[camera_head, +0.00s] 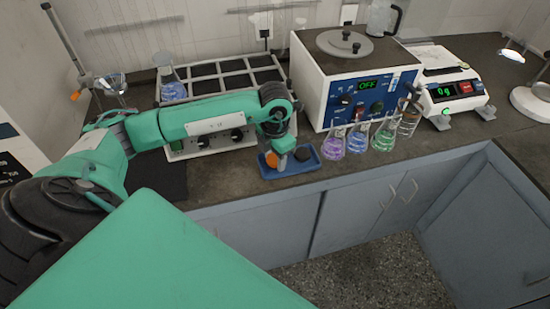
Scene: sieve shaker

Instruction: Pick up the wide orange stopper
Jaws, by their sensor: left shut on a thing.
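The orange stopper (271,159) shows in the head view at the left end of a small blue tray (313,168) near the counter's front edge. My left gripper (280,161) reaches down over the tray from above and is shut on the orange stopper, partly hiding it. I cannot tell whether the stopper still touches the tray. A dark stopper (302,154) lies in the tray just right of the gripper. My right gripper is not in view.
Several flasks with coloured liquid (357,141) stand close to the tray's right, before a white and blue device reading OFF (365,88). A balance (452,91) stands farther right.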

